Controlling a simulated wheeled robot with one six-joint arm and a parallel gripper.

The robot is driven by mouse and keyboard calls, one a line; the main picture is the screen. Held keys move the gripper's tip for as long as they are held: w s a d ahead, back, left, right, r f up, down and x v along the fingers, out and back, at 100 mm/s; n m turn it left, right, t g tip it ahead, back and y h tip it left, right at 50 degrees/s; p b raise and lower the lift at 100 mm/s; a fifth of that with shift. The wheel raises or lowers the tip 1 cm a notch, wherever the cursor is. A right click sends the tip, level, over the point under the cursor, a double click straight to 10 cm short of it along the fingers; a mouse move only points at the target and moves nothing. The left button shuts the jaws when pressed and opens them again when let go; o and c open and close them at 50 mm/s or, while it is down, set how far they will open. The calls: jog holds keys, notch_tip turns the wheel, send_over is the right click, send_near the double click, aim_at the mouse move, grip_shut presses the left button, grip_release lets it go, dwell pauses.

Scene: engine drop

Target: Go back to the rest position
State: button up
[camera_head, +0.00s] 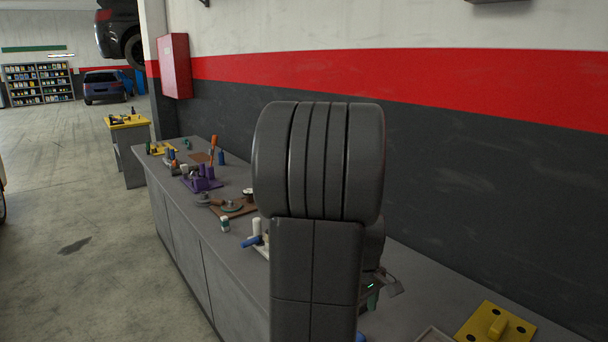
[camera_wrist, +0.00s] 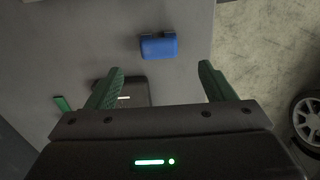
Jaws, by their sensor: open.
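My gripper (camera_wrist: 161,85) is open in the wrist view, its two green fingers spread apart with nothing between them. It looks down at the grey workbench (camera_wrist: 100,30). A blue object (camera_wrist: 159,47) lies on the bench beyond the fingertips, near the bench edge. In the head view my dark grey arm stands upright in the middle and hides much of the workbench (camera_head: 185,215). Only a small part of my gripper shows there, low behind the arm at the right.
A yellow-topped cart (camera_head: 127,122) stands beyond. Floor at left is clear.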

jog(key=f, duration=0.5)
jog(key=f+p, duration=0.1)
jog(key=f, duration=0.4)
jog(key=shift+w+f+p, duration=0.2)
jog(key=shift+f+p, duration=0.1)
jog(key=shift+f+b, duration=0.2)
jog(key=shift+b, duration=0.1)
jog(key=shift+r, duration=0.15)
jog(key=shift+r+p, duration=0.15)
jog(key=shift+p, duration=0.2)
